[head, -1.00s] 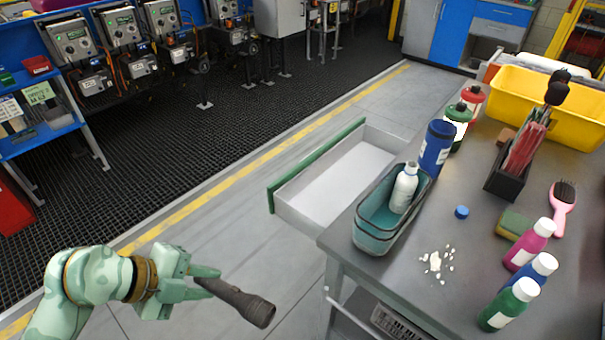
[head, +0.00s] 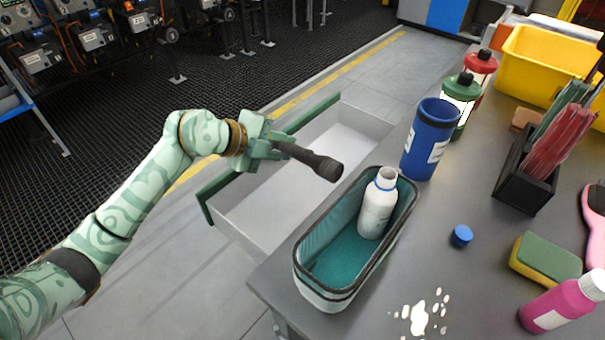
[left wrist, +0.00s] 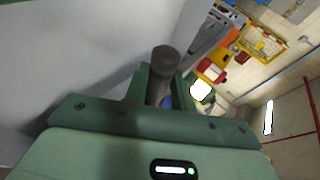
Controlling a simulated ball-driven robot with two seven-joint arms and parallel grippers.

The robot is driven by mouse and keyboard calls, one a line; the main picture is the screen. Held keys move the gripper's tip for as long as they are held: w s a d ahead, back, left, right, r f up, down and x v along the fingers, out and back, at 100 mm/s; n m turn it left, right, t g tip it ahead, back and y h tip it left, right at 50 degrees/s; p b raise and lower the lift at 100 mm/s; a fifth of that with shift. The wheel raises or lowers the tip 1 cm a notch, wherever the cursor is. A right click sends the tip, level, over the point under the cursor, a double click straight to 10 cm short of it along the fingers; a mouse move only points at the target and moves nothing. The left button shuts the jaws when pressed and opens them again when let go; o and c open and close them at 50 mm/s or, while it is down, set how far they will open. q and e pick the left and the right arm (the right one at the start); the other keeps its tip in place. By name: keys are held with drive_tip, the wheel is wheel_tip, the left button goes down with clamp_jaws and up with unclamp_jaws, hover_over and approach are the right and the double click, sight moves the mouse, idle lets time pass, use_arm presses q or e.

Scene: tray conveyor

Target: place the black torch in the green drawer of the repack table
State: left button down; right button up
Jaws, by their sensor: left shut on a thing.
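The black torch (head: 318,162) is held by my left gripper (head: 280,147), which is shut on its thinner end. The torch's wide head points right and slightly down in the head view. In the left wrist view the torch (left wrist: 163,62) stands out between the two fingers of the gripper (left wrist: 155,88). The drawer with the green front (head: 219,185) is pulled out of the repack table (head: 395,240). Its grey inside looks empty where it shows. The torch and gripper appear over the drawer in the head view, hiding part of its front and inside. My right gripper is not in view.
A teal basket (head: 318,278) holding a white bottle (head: 376,205) stands at the table edge beside the drawer. A blue container (head: 431,140), green bottle (head: 462,95) and red bottle (head: 481,68) stand behind it. A blue cap (head: 461,236) and white spill (head: 420,315) lie on the tabletop.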

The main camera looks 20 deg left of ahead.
use_arm(q)
wheel_tip(320, 180, down, 6)
drive_tip(key=b, duration=0.2)
drive_tip(key=shift+f+b, duration=0.1)
drive_tip(key=shift+b, duration=0.2)
drive_tip(key=shift+f, duration=0.35)
drive_tip(key=shift+w+r, duration=0.1)
drive_tip(key=shift+r, duration=0.15)
drive_tip(key=shift+f, duration=0.6)
drive_tip(key=c, duration=1.2)
unclamp_jaws()
drive_tip(key=shift+o, duration=0.2)
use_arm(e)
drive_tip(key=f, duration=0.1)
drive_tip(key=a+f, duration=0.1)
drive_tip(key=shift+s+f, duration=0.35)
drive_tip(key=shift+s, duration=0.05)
